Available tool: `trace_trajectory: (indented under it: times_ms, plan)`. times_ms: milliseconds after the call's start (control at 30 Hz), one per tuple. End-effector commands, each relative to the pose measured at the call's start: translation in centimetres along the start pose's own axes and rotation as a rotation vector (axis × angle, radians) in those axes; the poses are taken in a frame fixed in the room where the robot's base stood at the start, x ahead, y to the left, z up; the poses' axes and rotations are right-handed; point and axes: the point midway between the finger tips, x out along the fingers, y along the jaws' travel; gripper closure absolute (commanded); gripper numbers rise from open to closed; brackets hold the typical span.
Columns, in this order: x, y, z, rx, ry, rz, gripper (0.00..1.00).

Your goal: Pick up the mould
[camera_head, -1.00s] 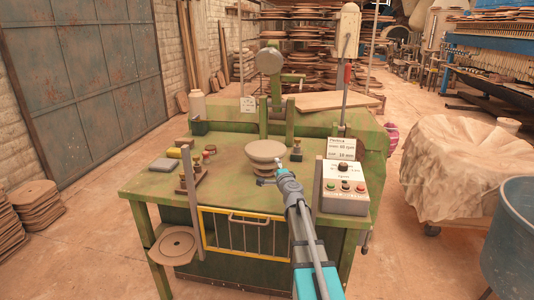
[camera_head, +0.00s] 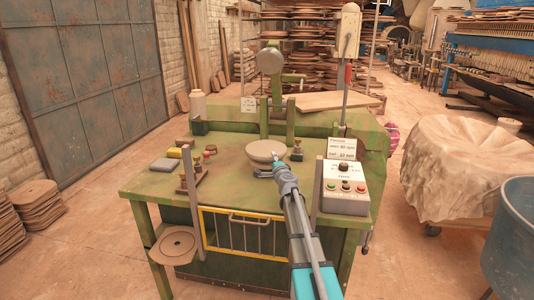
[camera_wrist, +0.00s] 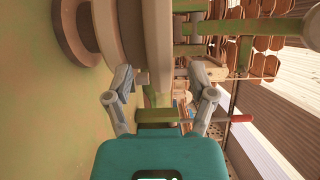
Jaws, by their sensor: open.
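The mould is most likely the pale, bowl-shaped piece (camera_head: 266,150) on the green press table, wide rim up. In the wrist view it appears turned on its side at upper left, its pale rim (camera_wrist: 157,40) reaching down between my finger tips. My gripper (camera_head: 279,167) is at the near right side of the mould, close to its rim. In the wrist view my gripper (camera_wrist: 160,80) is open, one finger overlapping the rim and the other clear of it. I cannot tell whether a finger touches it. A brown round base (camera_wrist: 75,30) shows beneath the mould.
A control box (camera_head: 345,188) with buttons stands right of my arm. Small knobbed tools (camera_head: 192,178) and a yellow block (camera_head: 175,153) lie left on the table. The press head (camera_head: 270,60) stands behind the mould. A yellow-framed guard (camera_head: 243,232) lines the front edge.

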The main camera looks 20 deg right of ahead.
Motion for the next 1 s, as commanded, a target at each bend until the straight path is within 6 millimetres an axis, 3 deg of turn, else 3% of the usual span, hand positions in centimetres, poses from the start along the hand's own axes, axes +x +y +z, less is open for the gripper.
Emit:
trace_trajectory:
  times_ms: [100,333,967,1000]
  plan:
    - [1.8,0.0,-0.1,0.000,0.000,0.000,0.29]
    - [3.9,0.0,-0.2,0.000,0.001,0.000,0.29]
    - [4.0,0.0,-0.3,0.000,0.002,0.000,0.29]
    - [4.0,0.0,-0.3,0.000,0.002,0.000,0.36]
